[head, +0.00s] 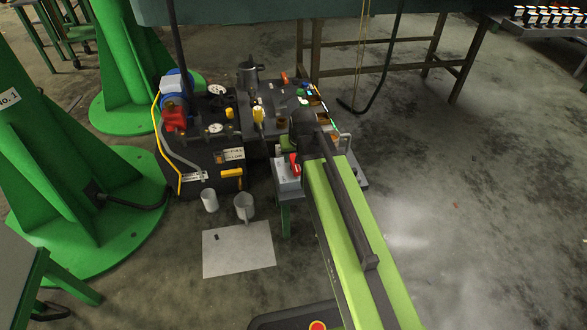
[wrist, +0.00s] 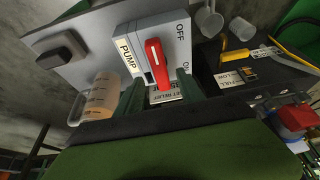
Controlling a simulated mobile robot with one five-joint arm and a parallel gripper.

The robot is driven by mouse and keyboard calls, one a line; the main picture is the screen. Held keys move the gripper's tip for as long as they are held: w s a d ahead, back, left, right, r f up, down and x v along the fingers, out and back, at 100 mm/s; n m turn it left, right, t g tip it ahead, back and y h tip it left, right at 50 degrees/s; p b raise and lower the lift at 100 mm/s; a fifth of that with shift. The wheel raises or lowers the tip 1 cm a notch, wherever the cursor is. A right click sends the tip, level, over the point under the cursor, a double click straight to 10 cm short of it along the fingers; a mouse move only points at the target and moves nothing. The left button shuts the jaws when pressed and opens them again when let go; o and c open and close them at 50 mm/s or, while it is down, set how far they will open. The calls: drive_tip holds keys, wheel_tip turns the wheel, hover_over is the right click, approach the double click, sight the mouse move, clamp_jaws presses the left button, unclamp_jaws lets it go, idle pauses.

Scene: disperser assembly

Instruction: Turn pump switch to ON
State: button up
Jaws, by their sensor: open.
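The pump switch is a pale grey box with a red lever (wrist: 157,64) and a "PUMP" label (wrist: 129,57). "OFF" is printed at its upper right and "ON" lower on the right in the wrist view. The lever lies lengthwise down the switch face; I cannot tell for sure which mark it is set to. My gripper (wrist: 162,94) is open, its dark green fingers on either side of the lever's lower end; contact is unclear. In the head view, the grey switch box (head: 287,178) and red lever (head: 295,163) show left of my arm, which hides most of the gripper.
The machine bench (head: 262,120) with gauges and yellow handles stands behind the switch. Two grey cups (head: 209,200) (head: 244,206) stand on the floor near a white sheet (head: 238,252). A translucent cup (wrist: 101,95) is near the box. Open floor lies right.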

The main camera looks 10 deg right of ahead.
sight(294, 164)
drive_tip(key=b+x, duration=0.2)
drive_tip(key=x, duration=0.2)
drive_tip(key=shift+f, duration=0.15)
drive_tip(key=shift+c, duration=0.2)
clamp_jaws()
